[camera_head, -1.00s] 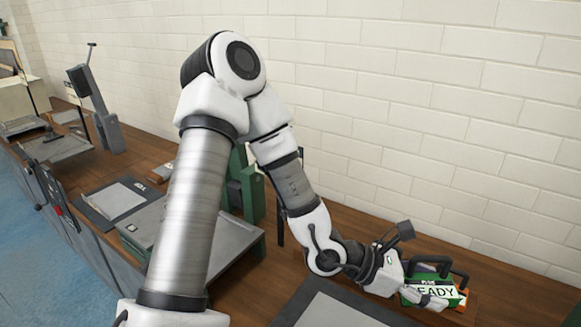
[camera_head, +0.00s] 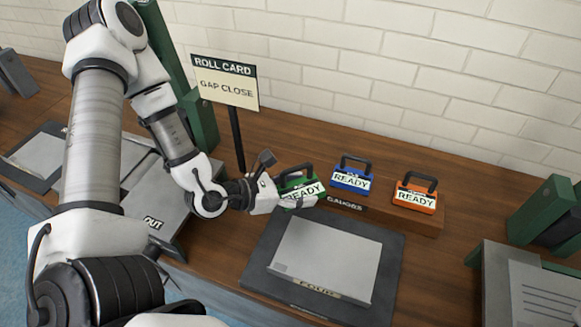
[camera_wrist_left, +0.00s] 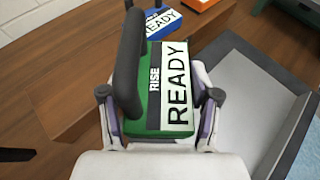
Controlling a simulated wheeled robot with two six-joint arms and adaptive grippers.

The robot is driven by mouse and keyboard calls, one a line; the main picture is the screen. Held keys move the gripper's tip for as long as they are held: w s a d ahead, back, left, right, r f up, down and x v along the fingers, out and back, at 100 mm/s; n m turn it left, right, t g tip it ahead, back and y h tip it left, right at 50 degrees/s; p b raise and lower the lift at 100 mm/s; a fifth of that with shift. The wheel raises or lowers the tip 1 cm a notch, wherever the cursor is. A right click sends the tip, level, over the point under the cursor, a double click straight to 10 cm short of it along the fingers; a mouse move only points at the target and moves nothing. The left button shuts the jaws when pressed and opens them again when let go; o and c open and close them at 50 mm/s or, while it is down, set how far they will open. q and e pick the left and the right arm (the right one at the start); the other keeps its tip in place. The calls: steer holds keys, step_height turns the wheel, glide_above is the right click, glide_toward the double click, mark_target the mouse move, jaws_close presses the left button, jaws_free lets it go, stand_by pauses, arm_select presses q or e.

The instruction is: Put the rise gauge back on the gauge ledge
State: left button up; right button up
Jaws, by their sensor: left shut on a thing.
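The rise gauge (camera_head: 303,189) is a green block with a black handle and a white READY label; its RISE lettering shows in the left wrist view (camera_wrist_left: 153,100). My left gripper (camera_head: 283,200) is shut on it, with a finger on each side in the wrist view (camera_wrist_left: 160,104). The gauge ledge (camera_head: 383,222) is a low wooden step labelled GAUGES. The green gauge is at the ledge's left end; I cannot tell whether it touches the ledge. My right gripper is not in view.
A blue gauge (camera_head: 351,178) and an orange gauge (camera_head: 415,197) stand on the ledge to the right. A grey plate on a dark mat (camera_head: 390,270) lies in front. A ROLL CARD sign (camera_head: 226,82) reading GAP CLOSE stands behind left. A brick wall backs the bench.

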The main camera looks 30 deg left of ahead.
mark_target(297, 182)
arm_select(q)
steer(key=shift+w+a+f+b, duration=0.3)
steer(key=shift+w+a, duration=0.2)
steer(key=shift+w, duration=0.05)
steer(key=shift+w+a+f+b, duration=0.3)
steer(key=shift+w+a, duration=0.2)
steer(key=w+a+p, duration=0.1)
steer(key=w+a, duration=0.2)
steer(key=w+a+p, duration=0.1)
steer(key=w+a, duration=0.2)
steer(key=w, duration=0.1)
steer(key=shift+w+a, duration=0.15)
steer(key=shift+w, duration=0.05)
steer(key=f, duration=0.3)
steer(key=shift+w+a+f, duration=0.2)
steer(key=shift+w+a, duration=0.05)
steer(key=shift+a, duration=0.05)
steer(key=shift+w+f, duration=0.1)
steer(key=shift+f, duration=0.05)
steer(key=shift+f+b, duration=0.15)
steer(key=shift+b, duration=0.15)
steer(key=o, duration=1.4)
steer(key=shift+c, duration=0.2)
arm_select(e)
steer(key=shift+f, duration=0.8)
